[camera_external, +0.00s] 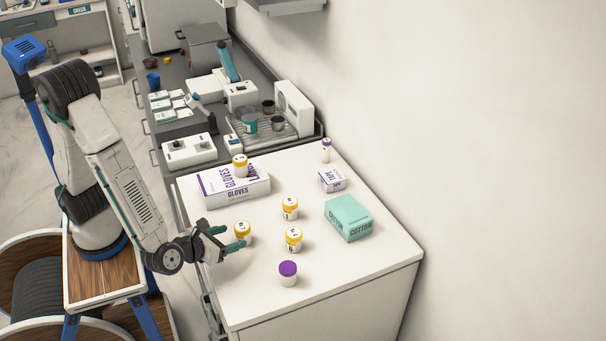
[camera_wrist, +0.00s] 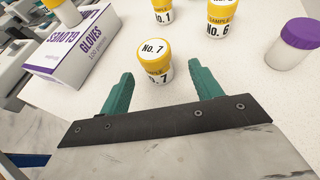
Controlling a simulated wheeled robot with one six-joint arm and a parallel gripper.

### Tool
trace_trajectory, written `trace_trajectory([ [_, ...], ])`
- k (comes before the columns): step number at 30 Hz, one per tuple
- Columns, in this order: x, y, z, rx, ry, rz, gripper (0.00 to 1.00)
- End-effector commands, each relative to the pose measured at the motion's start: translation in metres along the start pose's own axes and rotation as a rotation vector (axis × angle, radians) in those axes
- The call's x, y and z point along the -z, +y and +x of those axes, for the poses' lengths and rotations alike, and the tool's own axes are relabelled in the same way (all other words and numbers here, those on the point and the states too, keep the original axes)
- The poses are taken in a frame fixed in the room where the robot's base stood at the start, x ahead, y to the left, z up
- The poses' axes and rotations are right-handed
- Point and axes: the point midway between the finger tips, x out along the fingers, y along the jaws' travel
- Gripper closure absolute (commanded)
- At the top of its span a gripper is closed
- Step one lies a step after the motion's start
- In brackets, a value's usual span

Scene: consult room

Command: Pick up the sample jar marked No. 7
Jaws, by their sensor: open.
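The sample jar marked No. 7 (camera_wrist: 155,62) has a yellow lid and a white body with a yellow band. It stands upright on the white counter, and its lid and label read "No. 7" in the wrist view. In the external view this jar (camera_external: 242,231) stands near the counter's left edge, just behind my gripper (camera_external: 242,238). My gripper (camera_wrist: 163,88) is open. In the wrist view its two teal fingers point toward the jar, one on each side of its lower part.
Jars No. 1 (camera_external: 290,208) and No. 6 (camera_external: 293,239) stand to the right, with a purple-lidded jar (camera_external: 288,273) in front. Another yellow-lidded jar (camera_external: 240,166) is on the gloves box (camera_external: 235,187). A cotton pack (camera_external: 349,219) and tape box (camera_external: 332,180) lie farther right.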

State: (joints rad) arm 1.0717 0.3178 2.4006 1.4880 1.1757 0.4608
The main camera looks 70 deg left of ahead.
Motion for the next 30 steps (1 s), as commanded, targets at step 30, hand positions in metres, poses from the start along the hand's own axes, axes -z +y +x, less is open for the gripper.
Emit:
trace_trajectory([
  [30, 0.004, 0.005, 0.082, 0.0, 0.001, -0.002, 0.42],
])
